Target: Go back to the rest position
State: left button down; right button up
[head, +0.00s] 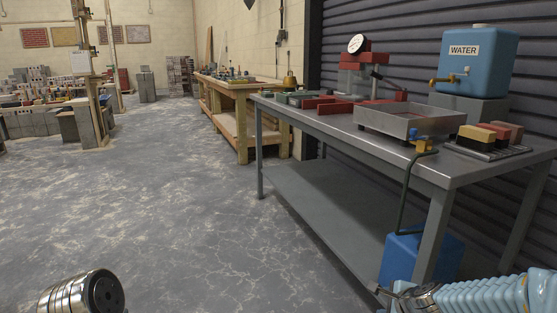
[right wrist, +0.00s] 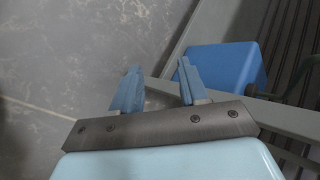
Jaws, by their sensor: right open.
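My right gripper (right wrist: 156,86) is open in the right wrist view, its two blue fingers apart with nothing between them. It points down over the grey floor, beside the table's metal frame. A blue container (right wrist: 212,72) lies beyond the right finger; in the head view the blue container (head: 402,258) stands low beneath the steel table's near end. My light blue right arm enters the head view at the bottom right, close to that table. A metal part of my left arm shows at the bottom left. The left gripper itself is not seen.
The steel table (head: 310,124) on the right holds a metal tray (head: 385,123), a blue water tank (head: 478,58) and coloured blocks (head: 482,137). A wooden bench (head: 240,128) stands behind it. The concrete floor (head: 150,200) at centre and left is clear.

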jog(key=s+a+f+n+g, duration=0.2)
jog(key=s+a+f+n, duration=0.15)
jog(key=f, duration=0.25)
jog(key=s+a+f+n+g+y+p, duration=0.1)
jog(key=s+a+f+n, duration=0.25)
jog(key=f, duration=0.25)
jog(key=s+a+f+n+g, duration=0.2)
jog(key=s+f+n, duration=0.2)
jog(key=s+f, duration=0.15)
jog(key=s+a+f+n+g+y, duration=0.1)
jog(key=s+a+f+n, duration=0.2)
jog(key=s+n, duration=0.1)
jog(key=s+a+f+n+g+y+p, duration=0.1)
jog(key=s+a+f+n+g, duration=0.1)
jog(key=s, duration=0.5)
notch_tip(320, 180, down, 2)
jog(key=shift+s+a+f+n, duration=0.15)
jog(key=shift+a+f+n, duration=0.05)
jog(key=shift+a+n, duration=0.65)
jog(key=shift+d, duration=0.1)
